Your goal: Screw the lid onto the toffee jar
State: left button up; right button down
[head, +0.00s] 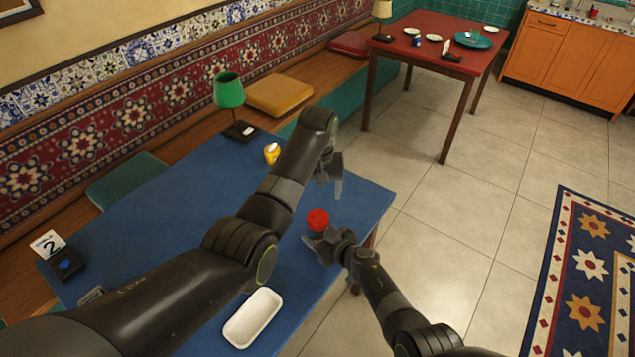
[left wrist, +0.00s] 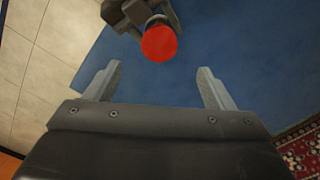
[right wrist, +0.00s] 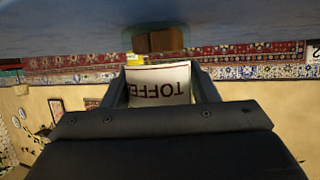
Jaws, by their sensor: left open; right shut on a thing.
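The toffee jar is held upright at the table's right edge, its white label reading TOFFEE in the right wrist view (right wrist: 160,82). The red lid (head: 318,219) is at the jar's top; I cannot tell how tightly it sits. It also shows as a red disc in the left wrist view (left wrist: 159,43). My right gripper (head: 322,243) is shut on the jar, one finger on each side. My left gripper (head: 331,182) is open and empty, a little above and beyond the lid; its two fingers (left wrist: 157,82) stand wide apart.
The blue table (head: 190,190) holds a white tray (head: 253,318) in front, a small yellow item (head: 271,153) and a green lamp (head: 229,92) at the back. A number 2 card (head: 48,243) stands at the left. The table's middle is clear. Tiled floor lies to the right.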

pick_arm(q)
notch_tip(320, 180, up, 2)
jog(key=shift+r, duration=0.2)
pick_arm(e)
jog(key=shift+c, duration=2.3)
grip_release()
